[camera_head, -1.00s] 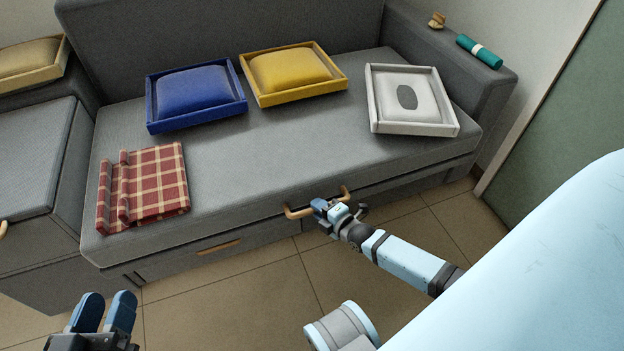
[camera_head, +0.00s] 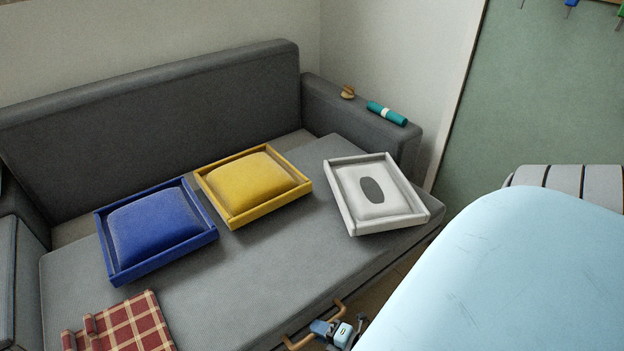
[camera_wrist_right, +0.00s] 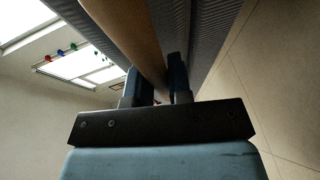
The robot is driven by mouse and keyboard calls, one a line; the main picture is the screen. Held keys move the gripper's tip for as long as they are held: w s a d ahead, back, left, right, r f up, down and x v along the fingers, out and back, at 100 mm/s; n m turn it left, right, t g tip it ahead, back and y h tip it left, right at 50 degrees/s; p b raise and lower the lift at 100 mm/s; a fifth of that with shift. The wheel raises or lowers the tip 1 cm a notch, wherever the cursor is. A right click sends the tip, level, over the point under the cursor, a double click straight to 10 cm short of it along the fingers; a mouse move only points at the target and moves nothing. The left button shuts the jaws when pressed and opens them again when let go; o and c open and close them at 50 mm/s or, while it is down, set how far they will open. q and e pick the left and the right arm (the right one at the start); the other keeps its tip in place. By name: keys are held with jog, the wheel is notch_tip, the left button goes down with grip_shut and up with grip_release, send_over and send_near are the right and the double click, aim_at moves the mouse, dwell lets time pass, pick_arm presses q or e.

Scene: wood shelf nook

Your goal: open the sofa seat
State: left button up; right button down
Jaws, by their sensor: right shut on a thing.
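The grey sofa seat (camera_head: 255,262) stands pulled forward from the backrest (camera_head: 160,128). A light strip (camera_head: 75,229) shows in the gap behind it. A wooden handle (camera_head: 300,342) is on the seat's front edge, at the bottom of the head view. My right gripper (camera_head: 324,327) is shut on the middle of this handle. In the right wrist view the handle (camera_wrist_right: 132,32) runs between the two fingers of the gripper (camera_wrist_right: 160,82). My left gripper is out of the head view.
A blue tray cushion (camera_head: 155,228), a yellow one (camera_head: 250,183) and a white one (camera_head: 375,192) lie on the seat, with a red plaid cloth (camera_head: 125,328) at the front left. A teal roll (camera_head: 387,113) lies on the right armrest (camera_head: 350,115).

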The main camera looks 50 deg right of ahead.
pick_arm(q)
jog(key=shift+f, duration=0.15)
pick_arm(e)
jog(key=shift+s+a, duration=0.1)
jog(key=shift+s, duration=0.1)
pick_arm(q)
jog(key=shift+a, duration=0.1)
pick_arm(e)
jog(key=c, duration=1.1)
grip_release()
jog(key=shift+o, duration=0.2)
pick_arm(q)
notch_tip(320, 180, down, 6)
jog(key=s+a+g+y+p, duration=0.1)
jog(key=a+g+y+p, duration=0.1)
jog(key=p, duration=0.1)
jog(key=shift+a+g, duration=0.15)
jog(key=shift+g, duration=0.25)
pick_arm(e)
jog(key=v, duration=1.3)
jog(key=shift+s, duration=0.4)
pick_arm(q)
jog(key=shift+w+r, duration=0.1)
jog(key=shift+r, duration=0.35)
